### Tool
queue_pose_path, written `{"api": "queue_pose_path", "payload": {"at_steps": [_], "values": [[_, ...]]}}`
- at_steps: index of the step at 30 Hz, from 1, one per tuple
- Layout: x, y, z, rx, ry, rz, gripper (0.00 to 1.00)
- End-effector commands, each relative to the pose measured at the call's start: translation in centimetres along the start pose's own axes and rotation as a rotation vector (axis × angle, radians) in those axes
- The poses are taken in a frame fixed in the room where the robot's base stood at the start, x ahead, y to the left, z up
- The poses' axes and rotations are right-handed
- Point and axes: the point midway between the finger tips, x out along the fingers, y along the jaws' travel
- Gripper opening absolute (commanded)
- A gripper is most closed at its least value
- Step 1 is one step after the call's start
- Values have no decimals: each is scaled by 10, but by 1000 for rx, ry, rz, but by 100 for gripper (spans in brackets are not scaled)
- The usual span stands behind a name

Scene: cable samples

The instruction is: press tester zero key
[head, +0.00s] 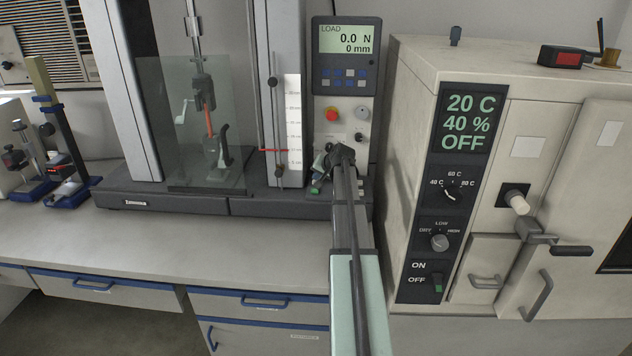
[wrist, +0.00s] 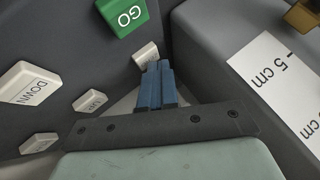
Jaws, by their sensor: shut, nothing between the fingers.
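The tester's control column (head: 341,90) stands in the middle of the head view, and its display (head: 347,39) reads LOAD 0.0 N, 0 mm. In the wrist view its lower panel shows a green GO key (wrist: 124,15), a white DOWN key (wrist: 28,83), an UP key (wrist: 90,100) and another pale key (wrist: 40,143). A small white key (wrist: 146,54) sits right at my fingertips; its label is too small to read, so I cannot tell if it is the zero key. My gripper (wrist: 158,68) is shut and empty, its blue fingers at or touching that key.
A scale strip (wrist: 280,85) stands right of my fingers. A red stop button (head: 331,114) and a knob (head: 362,113) are above on the column. A clear shield (head: 160,120) fronts the test frame at left; a climate cabinet (head: 415,70) stands close at right.

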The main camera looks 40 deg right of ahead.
Motion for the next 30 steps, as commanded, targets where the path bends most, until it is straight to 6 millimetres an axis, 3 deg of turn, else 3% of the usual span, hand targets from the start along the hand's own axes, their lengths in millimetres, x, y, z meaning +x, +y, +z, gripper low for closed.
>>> {"api": "queue_pose_path", "payload": {"at_steps": [30], "values": [[-14,-10,-10,0,0,0,0]]}}
